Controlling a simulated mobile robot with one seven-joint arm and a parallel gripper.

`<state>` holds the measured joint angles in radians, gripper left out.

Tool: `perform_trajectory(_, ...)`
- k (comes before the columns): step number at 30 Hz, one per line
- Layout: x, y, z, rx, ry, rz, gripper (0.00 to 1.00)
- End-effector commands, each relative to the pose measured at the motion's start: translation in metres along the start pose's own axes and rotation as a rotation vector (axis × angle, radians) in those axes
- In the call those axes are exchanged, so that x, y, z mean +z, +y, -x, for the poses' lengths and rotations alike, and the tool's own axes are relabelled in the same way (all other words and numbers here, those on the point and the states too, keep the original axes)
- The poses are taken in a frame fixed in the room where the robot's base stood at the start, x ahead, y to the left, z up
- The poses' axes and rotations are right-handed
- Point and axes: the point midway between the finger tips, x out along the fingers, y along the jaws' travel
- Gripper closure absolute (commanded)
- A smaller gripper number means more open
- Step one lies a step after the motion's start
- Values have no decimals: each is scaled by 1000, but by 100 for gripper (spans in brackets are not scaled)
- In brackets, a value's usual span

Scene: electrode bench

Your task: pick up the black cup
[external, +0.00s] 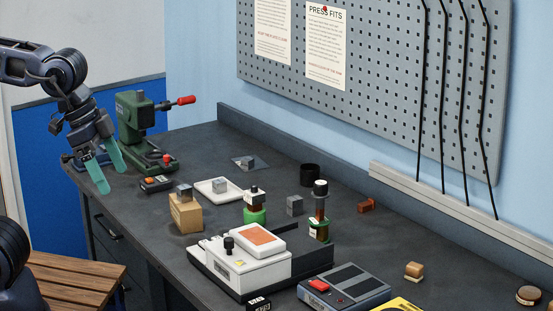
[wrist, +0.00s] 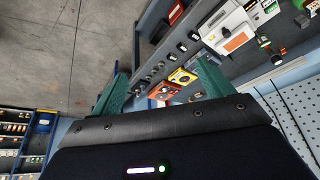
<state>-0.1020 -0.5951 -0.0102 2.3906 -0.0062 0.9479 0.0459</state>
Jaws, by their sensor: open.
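The black cup (external: 310,175) stands on the dark bench near the wall in the external view, behind a grey cube and a dark-capped cylinder. I cannot pick it out with certainty in the wrist view. My gripper (external: 112,181) is at the far left in the external view, by the bench's left end and well away from the cup. Its two teal fingers are spread and point down, with nothing between them. They also show in the wrist view (wrist: 163,74), apart, with the bench beyond them.
A green press (external: 135,125) with a red handle stands close to my gripper. A tan block (external: 185,213), a white tray (external: 220,197), a grey cube (external: 294,205) and a white device (external: 240,270) crowd the bench. A red-brown block (external: 367,206) lies right of the cup.

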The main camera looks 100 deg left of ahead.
Motion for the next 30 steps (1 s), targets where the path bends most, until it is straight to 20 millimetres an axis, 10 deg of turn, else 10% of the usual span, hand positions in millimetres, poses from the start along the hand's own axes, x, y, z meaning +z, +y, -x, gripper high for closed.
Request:
perform_trajectory(17, -179, -111, -26, -69, -15, 100, 20)
perform_trajectory(30, -275, -250, -83, -106, -20, 179, 20)
